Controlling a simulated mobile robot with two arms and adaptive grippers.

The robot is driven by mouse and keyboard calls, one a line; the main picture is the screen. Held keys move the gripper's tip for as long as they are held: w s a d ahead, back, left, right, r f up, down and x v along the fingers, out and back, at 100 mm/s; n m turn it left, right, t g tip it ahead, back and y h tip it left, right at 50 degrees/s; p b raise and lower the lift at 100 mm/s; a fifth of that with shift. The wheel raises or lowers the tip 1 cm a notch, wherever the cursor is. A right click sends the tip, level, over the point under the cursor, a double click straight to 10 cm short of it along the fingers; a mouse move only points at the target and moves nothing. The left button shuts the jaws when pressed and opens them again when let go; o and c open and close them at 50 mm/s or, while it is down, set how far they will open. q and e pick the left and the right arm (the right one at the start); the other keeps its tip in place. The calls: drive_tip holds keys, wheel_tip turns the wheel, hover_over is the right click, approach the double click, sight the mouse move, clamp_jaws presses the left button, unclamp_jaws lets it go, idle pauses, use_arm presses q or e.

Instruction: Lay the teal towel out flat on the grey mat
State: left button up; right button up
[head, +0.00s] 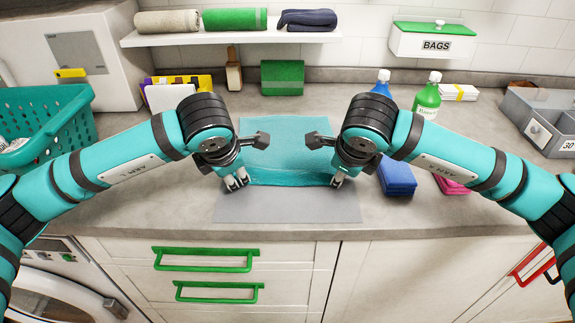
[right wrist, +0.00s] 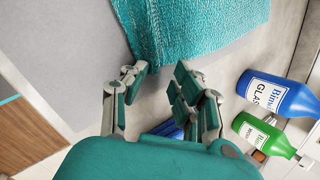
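The teal towel (head: 288,150) lies spread on the grey mat (head: 288,208), with its near edge slightly raised or rippled. Bare mat shows in front of it. My left gripper (head: 237,182) is at the towel's near left corner, its two fingertips apart. My right gripper (head: 338,181) is at the near right corner. In the right wrist view, the right gripper (right wrist: 161,70) has its fingers apart, with the towel's corner (right wrist: 150,60) at the fingertips. Whether cloth is between the left fingers is hidden.
A blue cloth stack (head: 396,178) and a pink one (head: 450,185) lie right of the mat. Blue (head: 382,83) and green (head: 427,95) bottles stand behind. A teal basket (head: 45,120) is at left, a grey caddy (head: 540,118) at right. A shelf (head: 230,38) overhangs the back.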

use_arm(q)
drive_tip(key=shift+o, duration=0.9)
drive_tip(key=shift+s, duration=0.1)
use_arm(e)
drive_tip(key=shift+o, duration=1)
drive_tip(key=shift+s, duration=0.1)
use_arm(q)
drive_tip(key=shift+r, duration=0.15)
use_arm(e)
drive_tip(key=shift+r, duration=0.15)
use_arm(q)
drive_tip(key=v, duration=0.3)
drive_tip(key=shift+r, duration=0.35)
use_arm(e)
drive_tip(key=v, duration=0.3)
drive_tip(key=shift+r, duration=0.3)
use_arm(q)
drive_tip(key=s+v, duration=0.1)
drive_tip(key=v, duration=0.6)
drive_tip(key=shift+f, duration=0.3)
use_arm(e)
drive_tip(key=s+v, duration=0.1)
drive_tip(key=v, duration=0.6)
drive_tip(key=shift+f, duration=0.25)
